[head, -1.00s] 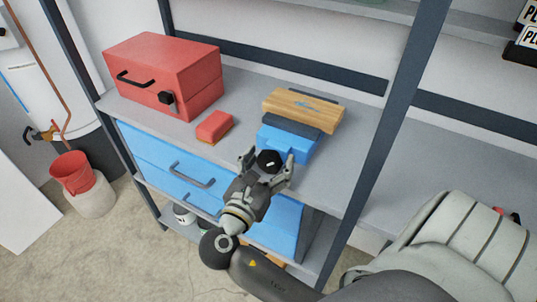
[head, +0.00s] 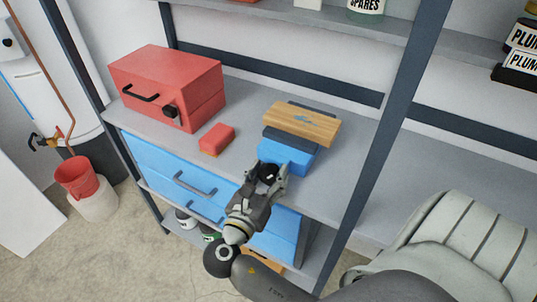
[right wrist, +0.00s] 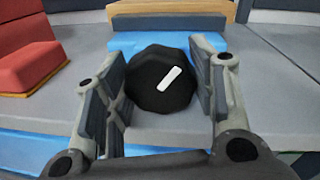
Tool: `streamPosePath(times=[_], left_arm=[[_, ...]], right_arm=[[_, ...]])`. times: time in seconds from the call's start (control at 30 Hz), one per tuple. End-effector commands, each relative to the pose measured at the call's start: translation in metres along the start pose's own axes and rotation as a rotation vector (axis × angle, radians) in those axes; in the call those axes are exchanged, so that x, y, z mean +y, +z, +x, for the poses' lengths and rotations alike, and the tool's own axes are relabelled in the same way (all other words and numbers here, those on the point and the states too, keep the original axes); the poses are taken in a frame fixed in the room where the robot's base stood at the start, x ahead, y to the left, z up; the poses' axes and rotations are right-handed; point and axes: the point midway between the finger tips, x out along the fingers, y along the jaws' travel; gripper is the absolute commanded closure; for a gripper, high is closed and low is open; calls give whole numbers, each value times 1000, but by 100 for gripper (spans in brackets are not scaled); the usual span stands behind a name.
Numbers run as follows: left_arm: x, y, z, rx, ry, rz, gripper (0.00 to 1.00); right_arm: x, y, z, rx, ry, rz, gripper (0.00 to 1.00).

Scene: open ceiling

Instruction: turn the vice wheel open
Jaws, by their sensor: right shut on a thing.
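The blue vice (head: 288,155) stands at the front edge of the shelf, with a wooden board (head: 300,122) at its dark jaws. Its black wheel (right wrist: 158,80) faces me in the right wrist view and carries a white mark that slants up to the right. My right gripper (head: 266,173) is shut on the wheel, one finger on each side; in the head view the fingers partly hide the wheel. My left gripper is not in view.
A red toolbox (head: 168,88) and a small red block (head: 217,139) sit on the shelf, left of the vice. Blue drawers (head: 165,165) lie below. A dark shelf post (head: 388,120) rises to the right of the vice.

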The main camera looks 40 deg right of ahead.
Motion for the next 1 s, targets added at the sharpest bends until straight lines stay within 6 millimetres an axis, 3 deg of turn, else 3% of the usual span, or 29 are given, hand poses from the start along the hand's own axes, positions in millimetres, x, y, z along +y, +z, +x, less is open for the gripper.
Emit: streamPosePath(times=[0.27,0.3,0.47,0.8,1.0], left_arm=[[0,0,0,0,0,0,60],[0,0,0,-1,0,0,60],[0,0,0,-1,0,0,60],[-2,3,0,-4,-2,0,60],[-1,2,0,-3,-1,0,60]], right_arm=[[0,0,0,-1,1,0,72],[0,0,0,-1,1,0,46],[0,0,0,-1,1,0,26],[0,0,-2,0,1,0,26],[0,-1,-27,4,2,0,26]])
